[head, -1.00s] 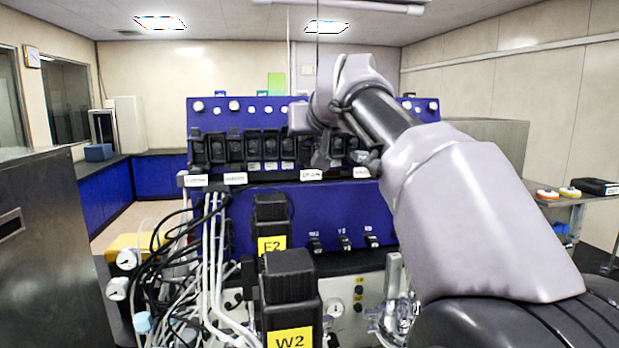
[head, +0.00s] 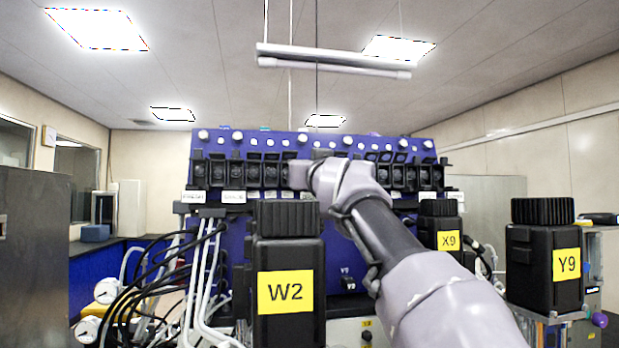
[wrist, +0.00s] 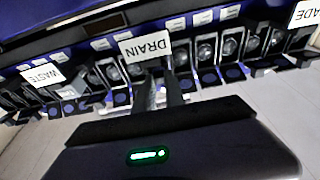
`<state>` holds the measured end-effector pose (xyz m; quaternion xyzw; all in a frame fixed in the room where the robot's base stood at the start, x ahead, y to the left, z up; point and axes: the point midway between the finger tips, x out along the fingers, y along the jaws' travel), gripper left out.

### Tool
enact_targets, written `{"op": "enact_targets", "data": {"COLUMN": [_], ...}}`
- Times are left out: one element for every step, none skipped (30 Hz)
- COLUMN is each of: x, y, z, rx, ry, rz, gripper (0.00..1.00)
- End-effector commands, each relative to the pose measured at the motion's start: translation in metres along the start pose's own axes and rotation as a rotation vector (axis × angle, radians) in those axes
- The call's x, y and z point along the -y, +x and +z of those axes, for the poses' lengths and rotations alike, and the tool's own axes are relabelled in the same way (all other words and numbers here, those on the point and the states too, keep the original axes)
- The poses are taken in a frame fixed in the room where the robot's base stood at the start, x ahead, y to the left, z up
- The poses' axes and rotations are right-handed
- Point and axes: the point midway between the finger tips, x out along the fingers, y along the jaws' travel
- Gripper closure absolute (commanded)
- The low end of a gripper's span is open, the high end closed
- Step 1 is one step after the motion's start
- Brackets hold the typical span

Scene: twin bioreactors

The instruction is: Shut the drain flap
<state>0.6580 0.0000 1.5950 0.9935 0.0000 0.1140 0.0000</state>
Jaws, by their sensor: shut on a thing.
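The white DRAIN label (wrist: 145,46) shows upside down in the wrist view, on a row of dark flapped switch bays. My gripper (wrist: 161,74) reaches to the row just beside this label. Its two fingers are close together, shut on a small dark part, apparently the drain flap, which is mostly hidden between the fingertips. I cannot tell clearly how far that flap is turned. In the head view my wrist covers the middle of the blue panel (head: 290,142) and hides the gripper and the drain bay.
Neighbouring bays stand close on both sides, with a WASTE label (wrist: 42,75) on one side. Black bottles W2 (head: 286,250), X9 (head: 441,222) and Y9 (head: 543,240) stand before the panel. Black and white cables (head: 200,270) hang at the left.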

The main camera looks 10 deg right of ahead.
Motion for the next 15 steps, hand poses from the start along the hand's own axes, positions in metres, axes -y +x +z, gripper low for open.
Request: {"op": "enact_targets", "data": {"x": [0.0000, 0.0000, 0.0000, 0.0000, 0.0000, 0.0000, 0.0000, 0.0000, 0.0000, 0.0000, 0.0000, 0.0000, 0.0000, 0.0000, 0.0000], "y": [-0.0005, -0.0005, -0.0004, -0.0004, -0.0004, -0.0004, -0.0004, -0.0004, -0.0004, -0.0004, -0.0004, -0.0005, -0.0005, -0.0004, -0.0004], "z": [-0.0018, -0.0020, -0.0023, -0.0025, -0.0027, -0.0029, -0.0030, -0.0030, -0.0031, -0.0031, -0.0031, -0.0032, -0.0031, -0.0029, -0.0026], "rx": [-0.008, -0.009, -0.010, -0.010, -0.011, -0.011, -0.011, -0.011, -0.011, -0.011, -0.011, -0.011, -0.011, -0.010, -0.010], "ry": [-0.001, -0.001, -0.001, -0.001, -0.001, -0.001, -0.001, -0.001, -0.001, -0.001, -0.001, -0.001, -0.001, -0.001, -0.001], "rz": [0.000, 0.000, 0.000, 0.000, 0.000, 0.000, 0.000, 0.000, 0.000, 0.000, 0.000, 0.000, 0.000, 0.000, 0.000], "gripper": [1.00, 1.00, 1.00, 1.00, 1.00, 1.00, 1.00, 1.00, 1.00, 1.00, 1.00, 1.00, 0.80, 0.74, 0.66]}}
